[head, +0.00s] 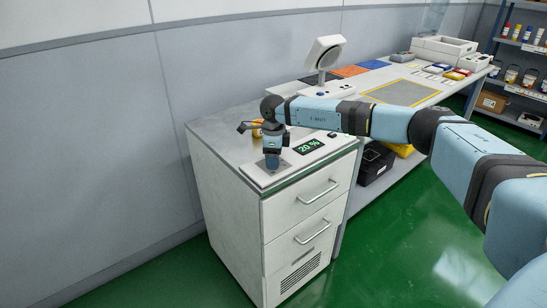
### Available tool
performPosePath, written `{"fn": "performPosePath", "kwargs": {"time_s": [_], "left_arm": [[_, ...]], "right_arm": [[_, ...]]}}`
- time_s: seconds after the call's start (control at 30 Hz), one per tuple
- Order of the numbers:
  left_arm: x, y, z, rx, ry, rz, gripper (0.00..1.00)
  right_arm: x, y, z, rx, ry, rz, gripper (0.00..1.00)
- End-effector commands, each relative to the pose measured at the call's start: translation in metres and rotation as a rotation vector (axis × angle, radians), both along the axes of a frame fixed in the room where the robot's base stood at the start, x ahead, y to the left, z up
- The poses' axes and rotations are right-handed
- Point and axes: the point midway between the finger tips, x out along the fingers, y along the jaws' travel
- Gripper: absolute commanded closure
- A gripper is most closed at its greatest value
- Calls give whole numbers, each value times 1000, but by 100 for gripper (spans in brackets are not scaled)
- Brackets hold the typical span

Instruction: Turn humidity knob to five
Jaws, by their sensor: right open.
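The humidity control panel (256,179) is a pale plate on top of a white cabinet. A small dark display (309,147) on it reads 20 % in green. The knob does not show clearly; my right gripper (272,164) points down over the panel's left part and covers that spot. This gripper is open, but I cannot tell whether its fingers are around the knob or touching it. My left gripper is not in view.
The cabinet (286,203) has two drawers with bar handles. A small orange item (257,130) sits behind my gripper. To the right, a long bench (437,88) holds a screen on a stand (325,52), coloured mats and trays. A wall is behind.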

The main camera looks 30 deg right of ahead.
Motion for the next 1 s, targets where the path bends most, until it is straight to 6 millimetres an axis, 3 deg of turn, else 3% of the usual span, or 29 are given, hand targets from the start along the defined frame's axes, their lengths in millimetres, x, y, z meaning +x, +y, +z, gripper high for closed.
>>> {"fn": "performPosePath", "kwargs": {"time_s": [0.17,0.37,0.67,1.0], "left_arm": [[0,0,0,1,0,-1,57],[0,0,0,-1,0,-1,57],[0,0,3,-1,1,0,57],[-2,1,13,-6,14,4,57]], "right_arm": [[0,0,0,0,0,0,38],[0,0,0,0,0,0,84],[0,0,1,0,0,-23,85],[0,0,4,0,1,-218,85]]}}
